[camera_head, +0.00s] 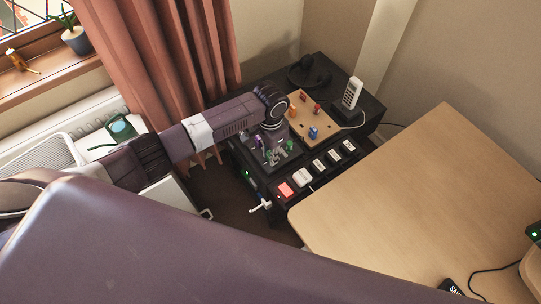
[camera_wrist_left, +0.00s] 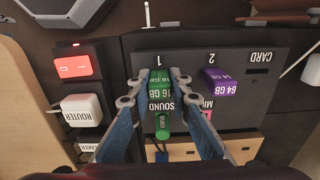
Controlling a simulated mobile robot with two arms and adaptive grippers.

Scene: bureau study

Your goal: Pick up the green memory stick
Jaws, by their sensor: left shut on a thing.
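The green memory stick (camera_wrist_left: 158,82), marked 16 GB, is between the fingertips of my left gripper (camera_wrist_left: 158,92) in the left wrist view. The fingers are shut on its two sides. It is at the place marked 1 on the dark panel (camera_wrist_left: 259,108); I cannot tell whether it is still in the slot. In the head view my left gripper (camera_head: 274,156) is low over the panel on the dark cabinet, and the arm partly hides the stick. My right gripper is not in view.
A purple 64 GB stick (camera_wrist_left: 222,82) stands at place 2. A green plug (camera_wrist_left: 162,125) is by the SOUND label, close to the fingers. A red switch (camera_wrist_left: 74,66) and a ROUTER switch (camera_wrist_left: 81,110) lie beside the panel. A pegboard (camera_head: 315,112) and phone (camera_head: 351,94) are behind.

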